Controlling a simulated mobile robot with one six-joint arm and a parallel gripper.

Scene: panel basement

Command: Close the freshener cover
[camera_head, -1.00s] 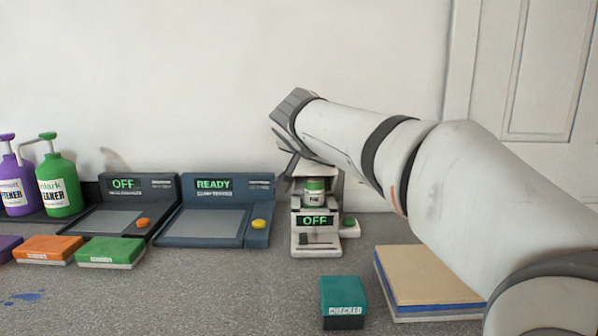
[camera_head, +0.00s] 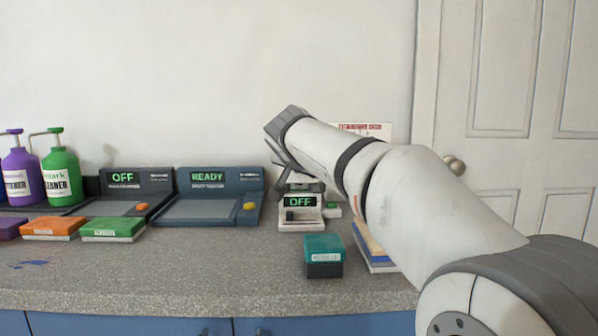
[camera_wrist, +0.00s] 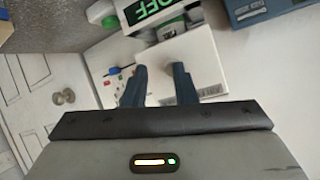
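The freshener is a small white machine (camera_head: 301,220) with a green OFF display, on the counter at the middle of the head view. Its upper part is mostly hidden behind my gripper (camera_head: 281,172), so I cannot tell how far its cover is open. In the wrist view the OFF display (camera_wrist: 155,9) is at the top. My gripper (camera_wrist: 160,68) has its two dark fingers apart, over a white panel (camera_wrist: 200,65) that may be the cover. I see nothing clearly held, and contact with the panel cannot be told.
A teal box (camera_head: 323,256) stands in front of the freshener. A stack of boards (camera_head: 370,246) lies right of it, partly behind my arm. A dark blue READY console (camera_head: 208,208) is close on the left. Green (camera_head: 113,229) and orange boxes (camera_head: 53,228) lie farther left.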

